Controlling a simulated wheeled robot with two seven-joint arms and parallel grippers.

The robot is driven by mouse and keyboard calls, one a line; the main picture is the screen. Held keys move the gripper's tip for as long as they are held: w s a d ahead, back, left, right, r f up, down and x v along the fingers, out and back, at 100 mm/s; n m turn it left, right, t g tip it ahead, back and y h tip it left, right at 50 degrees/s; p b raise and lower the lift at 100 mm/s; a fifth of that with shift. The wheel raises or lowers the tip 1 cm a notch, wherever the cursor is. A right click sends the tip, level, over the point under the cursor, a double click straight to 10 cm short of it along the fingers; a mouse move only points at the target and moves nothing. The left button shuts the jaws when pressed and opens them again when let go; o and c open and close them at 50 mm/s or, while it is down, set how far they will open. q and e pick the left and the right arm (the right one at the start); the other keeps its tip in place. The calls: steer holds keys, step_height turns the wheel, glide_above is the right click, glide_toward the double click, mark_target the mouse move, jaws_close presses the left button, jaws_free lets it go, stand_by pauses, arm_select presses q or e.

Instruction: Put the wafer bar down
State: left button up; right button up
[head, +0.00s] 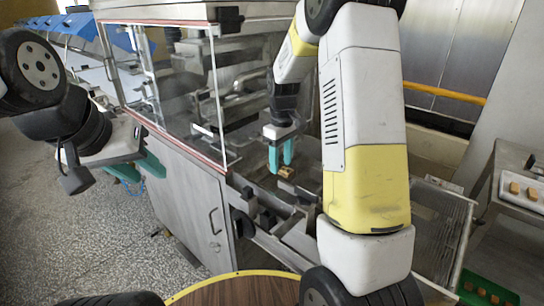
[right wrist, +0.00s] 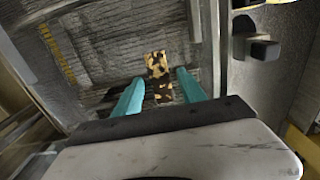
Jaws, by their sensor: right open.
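The wafer bar (head: 287,172) is a small brown and tan block below the tips of my right gripper (head: 281,160) in the head view. In the right wrist view the wafer bar (right wrist: 158,68) shows mottled dark and cream patches. It lies between and slightly beyond the teal fingertips of the right gripper (right wrist: 160,82), with gaps at both sides. That gripper is open. The bar appears to rest on the grey machine surface (right wrist: 120,45); exact contact is hard to tell. My left gripper (head: 140,171) is far left, empty, its teal fingers apart.
The glass-sided machine housing (head: 170,85) stands left of my right gripper. At right, a side table (head: 525,160) carries a tray with tan blocks, and a green crate (head: 485,292) sits below. A round wooden top (head: 240,292) is at the front. Speckled floor lies open at left.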

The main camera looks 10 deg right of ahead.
mark_target(281, 167)
steer(key=s+r+m+t, duration=0.1)
steer(key=s+r, duration=0.2)
steer(key=r, duration=0.5)
steer(key=s+r+m+t, duration=0.1)
steer(key=s+r, duration=0.2)
steer(key=r, duration=0.5)
steer(key=s+a+r+m+t+y, duration=0.1)
steer(key=s+m+t, duration=0.3)
steer(key=s, duration=1.4)
steer(key=shift+s+a+r+m+y, duration=0.15)
steer(key=shift+a+m+y, duration=0.35)
steer(key=shift+a+y, duration=0.1)
steer(key=shift+c, duration=1.3)
steer(key=shift+d, duration=0.15)
